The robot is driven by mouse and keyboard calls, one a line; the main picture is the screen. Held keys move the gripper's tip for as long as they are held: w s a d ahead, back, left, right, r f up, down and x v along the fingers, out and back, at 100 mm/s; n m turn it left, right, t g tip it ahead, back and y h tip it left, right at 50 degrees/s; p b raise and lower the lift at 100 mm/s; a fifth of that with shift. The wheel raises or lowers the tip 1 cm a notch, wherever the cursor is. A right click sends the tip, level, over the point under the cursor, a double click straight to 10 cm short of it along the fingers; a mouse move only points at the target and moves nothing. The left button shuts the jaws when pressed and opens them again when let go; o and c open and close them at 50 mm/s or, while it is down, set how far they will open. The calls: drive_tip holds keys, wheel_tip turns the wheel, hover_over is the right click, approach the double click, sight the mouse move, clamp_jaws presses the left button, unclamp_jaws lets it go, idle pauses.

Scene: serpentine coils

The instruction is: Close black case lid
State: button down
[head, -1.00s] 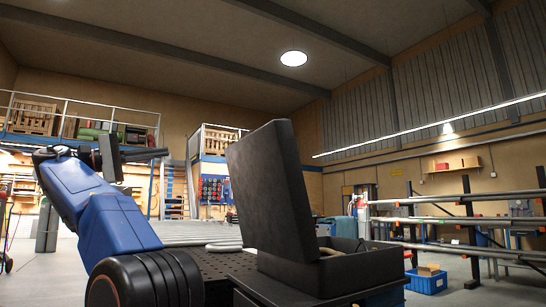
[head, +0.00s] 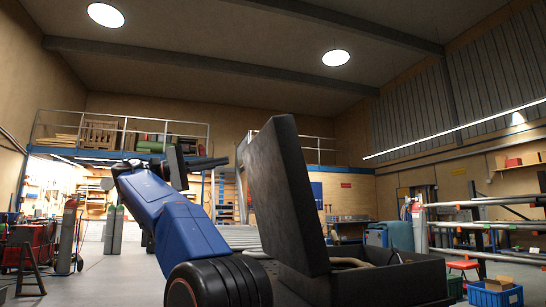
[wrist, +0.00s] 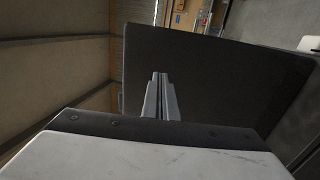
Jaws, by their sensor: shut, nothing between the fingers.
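The black case (head: 400,280) stands on a dark surface at the lower right of the head view. Its lid (head: 283,195) is raised, nearly upright and leaning slightly. The lid also fills much of the wrist view as a dark panel (wrist: 215,65). My gripper (head: 222,161) is left of the lid in the head view, at about its upper half, with its fingers pointing towards it. In the wrist view my gripper (wrist: 160,75) shows its two fingers together in front of the panel, empty. Whether the tips touch the lid I cannot tell.
A tan coiled item (head: 350,262) lies in the open case. A blue crate (head: 495,297) is on the floor at the right, near a metal rail rack (head: 480,225). Gas cylinders (head: 68,235) and a red cart (head: 30,245) stand at the left. Floor at the left is partly clear.

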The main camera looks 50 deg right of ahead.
sight(272, 152)
drive_tip(key=x, duration=1.4)
drive_tip(key=shift+s+d, duration=0.15)
drive_tip(key=shift+d, duration=0.1)
